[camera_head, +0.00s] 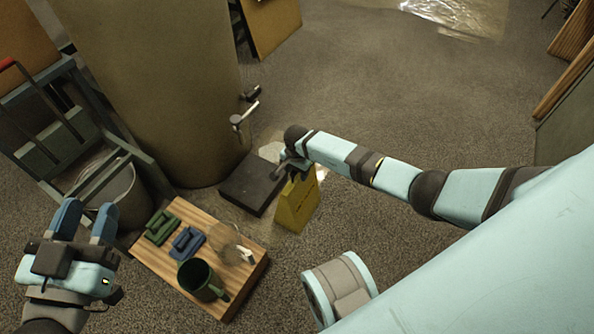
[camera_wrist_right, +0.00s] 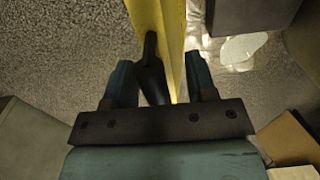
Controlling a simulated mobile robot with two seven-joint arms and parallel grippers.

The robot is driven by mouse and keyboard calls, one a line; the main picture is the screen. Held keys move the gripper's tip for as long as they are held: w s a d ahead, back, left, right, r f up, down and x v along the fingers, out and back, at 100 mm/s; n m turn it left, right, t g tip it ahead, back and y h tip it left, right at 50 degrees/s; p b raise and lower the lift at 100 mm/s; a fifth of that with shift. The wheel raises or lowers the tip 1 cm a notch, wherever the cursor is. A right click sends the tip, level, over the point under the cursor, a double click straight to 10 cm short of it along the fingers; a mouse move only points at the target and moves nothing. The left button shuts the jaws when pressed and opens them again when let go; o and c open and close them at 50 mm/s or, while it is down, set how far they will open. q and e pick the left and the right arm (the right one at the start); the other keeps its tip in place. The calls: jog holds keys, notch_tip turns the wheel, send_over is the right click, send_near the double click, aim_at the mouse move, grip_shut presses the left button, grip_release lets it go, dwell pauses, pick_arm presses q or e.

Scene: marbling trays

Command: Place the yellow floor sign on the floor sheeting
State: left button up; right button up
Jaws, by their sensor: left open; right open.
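The yellow floor sign (camera_head: 297,204) stands on the floor in the middle of the head view, beside a dark flat box. My right gripper (camera_head: 290,170) is at its top. In the right wrist view the yellow sign (camera_wrist_right: 174,40) runs up between my open right fingers (camera_wrist_right: 158,78), with a dark handle-like part (camera_wrist_right: 151,70) also between them. I cannot tell whether the fingers touch it. Clear, shiny floor sheeting (camera_head: 458,14) lies at the top right of the head view. My left gripper (camera_head: 86,220) is open and empty at the lower left.
A wooden board (camera_head: 168,268) holds a green mug (camera_head: 203,281), green and blue blocks and a clear vessel. The dark box (camera_head: 251,184) adjoins the sign. A large tan cylinder (camera_head: 160,90) and a cart with a bucket (camera_head: 112,195) stand left. Floor between sign and sheeting is open.

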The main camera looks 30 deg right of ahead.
notch_tip(320, 180, up, 11)
jog(key=p, duration=0.4)
jog(key=shift+r+p, duration=0.1)
jog(key=shift+p, duration=0.3)
jog(key=shift+r, duration=0.35)
pick_arm(q)
jog(key=n, duration=0.1)
jog(key=s+d+f+n+g, duration=0.1)
jog(key=s+n+g+y, duration=0.1)
jog(key=shift+s+d+f+n, duration=0.15)
jog(key=shift+s+d+n, duration=0.1)
jog(key=shift+d+n, duration=0.1)
jog(key=shift+r, duration=0.35)
jog(key=shift+s, duration=0.1)
